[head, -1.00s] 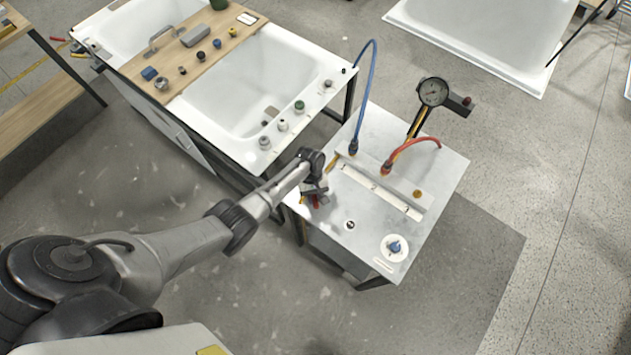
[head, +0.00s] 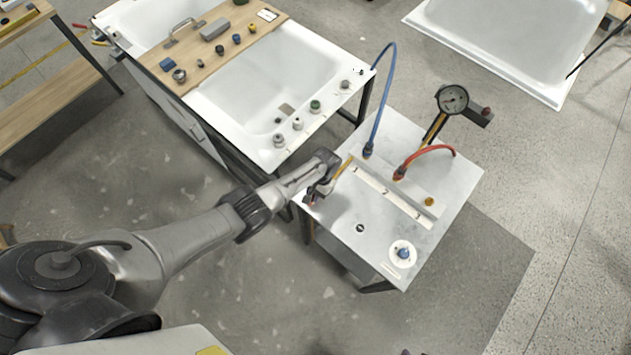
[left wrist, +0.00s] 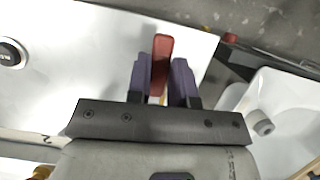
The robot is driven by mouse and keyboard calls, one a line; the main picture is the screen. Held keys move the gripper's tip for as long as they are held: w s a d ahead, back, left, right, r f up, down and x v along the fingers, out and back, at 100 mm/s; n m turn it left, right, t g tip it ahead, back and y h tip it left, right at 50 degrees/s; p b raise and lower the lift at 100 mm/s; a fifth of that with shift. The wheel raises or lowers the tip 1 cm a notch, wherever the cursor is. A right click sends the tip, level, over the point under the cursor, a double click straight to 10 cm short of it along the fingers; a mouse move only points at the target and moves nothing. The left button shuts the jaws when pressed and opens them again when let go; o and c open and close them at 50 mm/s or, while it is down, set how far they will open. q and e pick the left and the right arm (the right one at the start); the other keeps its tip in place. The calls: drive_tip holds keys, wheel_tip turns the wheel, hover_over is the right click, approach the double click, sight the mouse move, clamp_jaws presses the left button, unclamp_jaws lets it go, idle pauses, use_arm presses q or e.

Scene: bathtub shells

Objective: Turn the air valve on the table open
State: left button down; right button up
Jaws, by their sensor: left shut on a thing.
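The air valve shows as a red lever handle (left wrist: 161,62) in the left wrist view, upright in the picture between my two purple fingers. My left gripper (left wrist: 163,78) is shut on this handle, whose far end sticks out past the fingertips. In the head view my left gripper (head: 315,196) is at the left corner of the metal-topped table (head: 375,230). There the gripper hides most of the valve, and its body cannot be made out. My right gripper is not in view.
The table also bears a gauge (head: 452,99), a blue hose (head: 382,95), a red hose (head: 430,151), a slotted strip (head: 392,199) and a blue knob on a white disc (head: 403,252). A white tub (head: 270,85) stands close to my left forearm.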

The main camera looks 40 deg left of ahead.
use_arm(q)
drive_tip(key=shift+a+m, duration=0.25)
drive_tip(key=shift+m, duration=0.25)
drive_tip(key=c, duration=1)
unclamp_jaws()
drive_tip(key=shift+w+r, duration=0.25)
drive_tip(key=shift+r, duration=0.25)
drive_tip(key=p+v, duration=0.1)
drive_tip(key=v, duration=1.1)
drive_tip(key=shift+d+r, duration=0.25)
drive_tip(key=shift+r, duration=0.1)
drive_tip(key=shift+w, duration=0.15)
